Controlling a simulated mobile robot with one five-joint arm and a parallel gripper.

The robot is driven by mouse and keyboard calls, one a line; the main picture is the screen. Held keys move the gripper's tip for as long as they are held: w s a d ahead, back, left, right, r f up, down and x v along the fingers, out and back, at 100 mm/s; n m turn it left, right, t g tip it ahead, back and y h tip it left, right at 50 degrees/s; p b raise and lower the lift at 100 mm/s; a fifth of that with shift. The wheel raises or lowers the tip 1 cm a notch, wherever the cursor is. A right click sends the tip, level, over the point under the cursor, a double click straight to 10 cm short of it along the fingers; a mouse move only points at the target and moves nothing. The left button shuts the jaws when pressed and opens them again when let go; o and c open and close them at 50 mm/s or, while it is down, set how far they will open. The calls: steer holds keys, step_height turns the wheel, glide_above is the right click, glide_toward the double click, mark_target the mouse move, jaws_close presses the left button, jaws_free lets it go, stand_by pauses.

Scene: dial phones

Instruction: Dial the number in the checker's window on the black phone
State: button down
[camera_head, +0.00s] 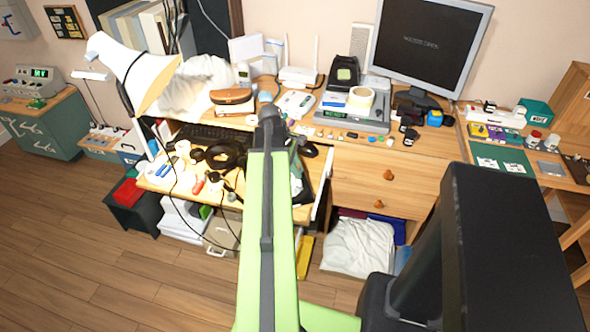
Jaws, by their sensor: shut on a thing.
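My green arm reaches up the middle of the head view to the desk. Its dark end (268,115) is over the desk's front part. My gripper's jaws are hidden behind the arm, and whatever is between them cannot be made out. A dark device (300,185), perhaps the black phone, is partly covered just right of the arm; its keys do not show. A grey box with a small green lit window (335,114) stands on the desk. Another device with a green lit window (41,73) stands on the far left cabinet. I cannot tell which is the checker, and the digits are unreadable.
A monitor (430,45) stands at the back right, a white lamp (135,70) at the left. A keyboard (215,133), a coiled black cable (225,155) and small parts crowd the desk. An open drawer edge (322,190) is right of my arm. Wooden floor (110,265) is clear at left.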

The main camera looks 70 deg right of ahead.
steer(key=shift+s+a+f, duration=0.25)
steer(key=shift+s+a, duration=0.1)
steer(key=shift+s, duration=0.1)
stand_by(0.4)
steer(key=shift+s+a+f+b, duration=0.25)
steer(key=shift+s+a+b, duration=0.1)
steer(key=shift+a+b, duration=0.15)
steer(key=shift+a+f, duration=0.1)
steer(key=shift+a, duration=0.1)
steer(key=shift+s+a+r+p, duration=0.15)
steer(key=shift+r+p, duration=0.3)
steer(key=shift+r, duration=0.05)
steer(key=shift+s+a+r+p, duration=0.1)
steer(key=shift+a+r+p, duration=0.05)
steer(key=shift+r+p, duration=0.3)
steer(key=shift+f, duration=0.1)
